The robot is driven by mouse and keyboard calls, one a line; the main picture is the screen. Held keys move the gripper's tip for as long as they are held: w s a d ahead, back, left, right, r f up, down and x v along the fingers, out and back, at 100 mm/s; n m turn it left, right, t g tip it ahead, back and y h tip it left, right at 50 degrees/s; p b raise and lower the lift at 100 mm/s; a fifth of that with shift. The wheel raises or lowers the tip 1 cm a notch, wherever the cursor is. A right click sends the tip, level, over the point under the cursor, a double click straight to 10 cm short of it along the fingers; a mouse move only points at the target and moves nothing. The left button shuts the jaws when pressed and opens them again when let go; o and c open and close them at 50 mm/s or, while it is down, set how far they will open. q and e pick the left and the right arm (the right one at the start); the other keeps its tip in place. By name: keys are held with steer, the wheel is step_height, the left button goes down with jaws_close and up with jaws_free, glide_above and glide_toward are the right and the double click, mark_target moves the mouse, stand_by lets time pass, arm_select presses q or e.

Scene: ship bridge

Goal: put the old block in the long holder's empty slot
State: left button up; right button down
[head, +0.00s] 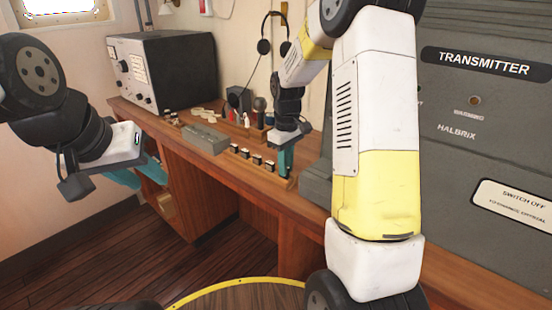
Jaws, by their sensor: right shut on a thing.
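A long, low holder (263,168) lies along the front of the wooden desk, with several small dark blocks with pale tops (257,159) in a row. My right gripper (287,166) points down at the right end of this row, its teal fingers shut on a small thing. The fingers hide nearly all of that thing, so I cannot tell its look or whether it touches the holder. I cannot make out an empty slot. My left gripper (143,178) hangs in front of the desk at the left, teal fingers apart, with nothing seen between them.
A grey box (205,138) lies on the desk left of the row. Behind are small pale pieces (205,115) and a rack with several small items (246,120). A dark radio set (160,70) stands at the back left. The grey transmitter cabinet (480,130) fills the right.

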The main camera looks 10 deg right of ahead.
steer(key=shift+f, duration=0.4)
stand_by(1.3)
steer(key=c, duration=1.3)
jaws_free()
steer(key=shift+c, duration=0.2)
step_height(320, 180, up, 8)
steer(key=shift+f, duration=0.15)
